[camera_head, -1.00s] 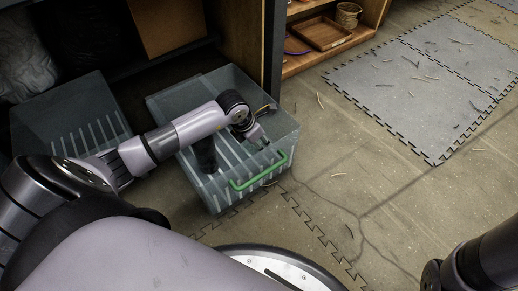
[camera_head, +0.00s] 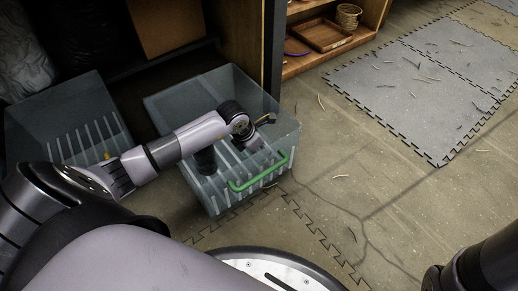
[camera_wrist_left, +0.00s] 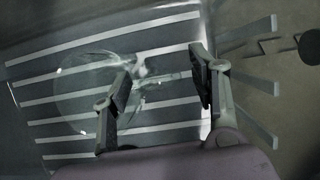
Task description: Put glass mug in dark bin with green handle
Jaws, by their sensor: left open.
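The dark see-through bin with the green handle (camera_head: 258,172) stands on the floor at the middle of the head view. My left gripper (camera_head: 264,133) is inside its opening, near the right wall. In the left wrist view the gripper (camera_wrist_left: 162,85) is open, with its fingers apart. A clear glass mug (camera_wrist_left: 85,98) shows there against the bin's pale slats, mostly left of the fingers. Part of the glass, apparently its handle, lies between the fingers without a visible grip. The mug cannot be made out in the head view.
A dark cylinder (camera_head: 205,160) stands in the same bin. A second see-through bin (camera_head: 40,115) is on the left, with a small yellow thing (camera_head: 107,156) in it. Shelves with a wooden tray (camera_head: 320,33) are behind. Grey mats (camera_head: 425,85) and open floor lie right.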

